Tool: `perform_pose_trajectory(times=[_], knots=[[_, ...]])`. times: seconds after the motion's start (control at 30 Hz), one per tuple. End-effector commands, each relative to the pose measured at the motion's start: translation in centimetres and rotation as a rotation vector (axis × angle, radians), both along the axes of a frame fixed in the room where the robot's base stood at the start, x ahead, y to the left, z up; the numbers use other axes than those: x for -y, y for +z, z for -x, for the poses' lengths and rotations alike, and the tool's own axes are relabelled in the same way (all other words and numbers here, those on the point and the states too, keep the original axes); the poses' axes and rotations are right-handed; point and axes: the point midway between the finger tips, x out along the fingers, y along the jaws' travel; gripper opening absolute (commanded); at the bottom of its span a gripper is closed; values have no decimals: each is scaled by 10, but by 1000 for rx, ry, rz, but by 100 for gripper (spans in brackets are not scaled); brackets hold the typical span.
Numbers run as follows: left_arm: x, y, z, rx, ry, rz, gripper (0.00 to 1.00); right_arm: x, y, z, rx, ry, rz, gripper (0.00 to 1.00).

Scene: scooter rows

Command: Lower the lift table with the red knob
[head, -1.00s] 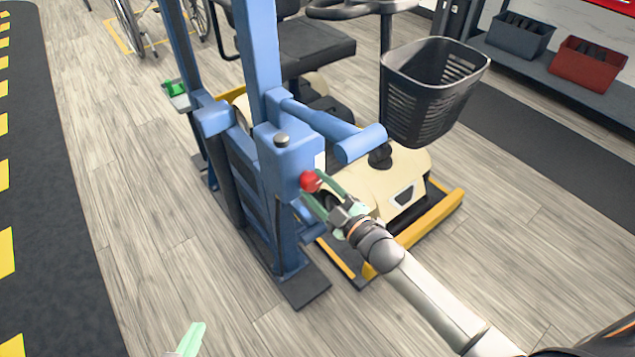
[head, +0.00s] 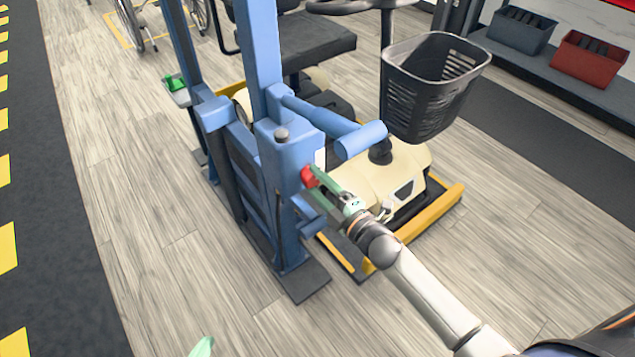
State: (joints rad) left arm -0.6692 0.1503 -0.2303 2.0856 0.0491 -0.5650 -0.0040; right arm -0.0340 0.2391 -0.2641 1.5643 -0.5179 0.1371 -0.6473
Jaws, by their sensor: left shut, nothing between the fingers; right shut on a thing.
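The lift table is a blue frame (head: 285,155) with upright posts and a yellow-edged platform (head: 432,222) low at the floor. A cream scooter (head: 375,170) stands on the platform. The red knob (head: 307,175) is on the side of the blue post housing. My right gripper (head: 313,176) reaches in from the lower right and is shut on the red knob; its fingers cover part of it. My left gripper (head: 203,347) shows only as a pale green fingertip at the bottom edge, shut and empty, apart from the lift.
A blue cylinder arm (head: 350,137) juts out above my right gripper. A grey bin (head: 522,32) and a red bin (head: 590,60) sit on a shelf. The floor at left is clear.

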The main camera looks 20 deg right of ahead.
Motion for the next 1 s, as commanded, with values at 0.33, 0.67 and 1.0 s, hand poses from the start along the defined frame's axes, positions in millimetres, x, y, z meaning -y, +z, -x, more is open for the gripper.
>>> perform_pose_trajectory(times=[0.33, 0.67, 1.0], knots=[[0, 0, 0, 1, 0, 0, 0, 0, -1, 0, 1, -1, 10, 3], [0, 0, 0, 2, 1, 0, 0, 0, 0, 0, 2, -1, 8, 89], [0, 2, 0, 3, 1, 0, 0, 3, -1, 6, -1, 0, 7, 89]])
